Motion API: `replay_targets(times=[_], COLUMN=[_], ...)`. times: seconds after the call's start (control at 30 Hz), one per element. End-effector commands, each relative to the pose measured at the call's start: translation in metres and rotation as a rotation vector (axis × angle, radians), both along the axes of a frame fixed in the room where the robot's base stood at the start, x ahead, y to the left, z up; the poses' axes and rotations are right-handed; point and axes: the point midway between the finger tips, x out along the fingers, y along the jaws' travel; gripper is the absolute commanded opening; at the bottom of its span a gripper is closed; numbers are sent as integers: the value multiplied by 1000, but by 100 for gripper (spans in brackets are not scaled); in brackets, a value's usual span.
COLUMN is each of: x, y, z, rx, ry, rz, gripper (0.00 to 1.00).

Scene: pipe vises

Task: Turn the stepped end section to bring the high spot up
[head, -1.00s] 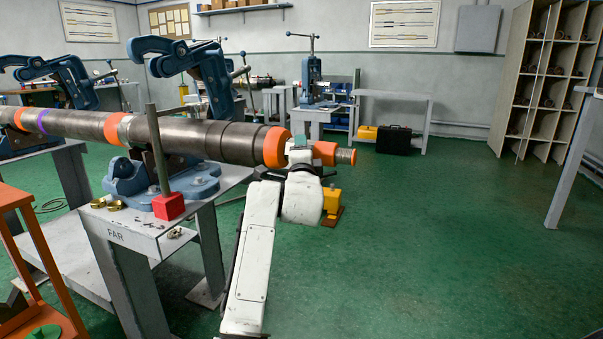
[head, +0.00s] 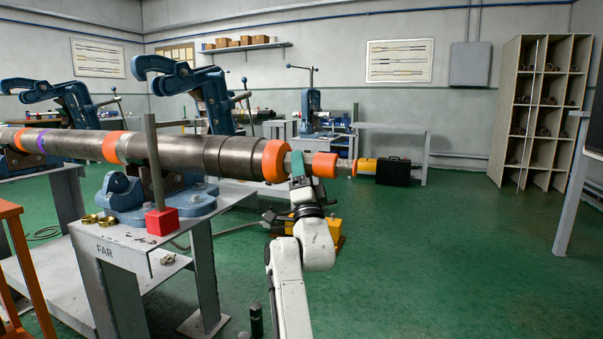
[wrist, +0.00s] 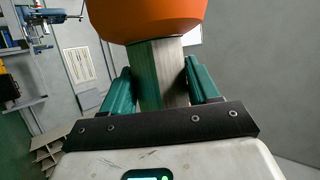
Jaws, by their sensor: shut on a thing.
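The long grey pipe (head: 190,150) lies across the left of the head view, with orange bands and a purple band. Its stepped end section at the right has a large orange collar (head: 276,160), a narrower square-sided part, a smaller orange collar (head: 325,165) and a thin tip. My gripper (head: 298,163) reaches up from below, between the two collars. In the wrist view, its green jaws stand on either side of the square part (wrist: 158,72), shut on it, with an orange collar (wrist: 148,18) just beyond. I cannot make out a high spot.
A blue pipe vise (head: 150,195) on a grey stand marked FAR (head: 105,250) carries the pipe. A red block (head: 162,221) sits at its edge. An orange stand (head: 15,250) is at far left. Green floor (head: 430,260) is open to the right.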

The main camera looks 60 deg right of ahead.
Motion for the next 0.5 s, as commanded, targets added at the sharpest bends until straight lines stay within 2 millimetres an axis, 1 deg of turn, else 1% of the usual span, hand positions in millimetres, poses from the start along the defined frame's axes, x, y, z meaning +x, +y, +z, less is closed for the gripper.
replay_targets(times=[0.07, 0.5], x=[1, 2], y=[-1, -1], z=[-3, -2], rx=[-11, -30], ry=[6, 3], rz=[0, 3], gripper=[30, 30])
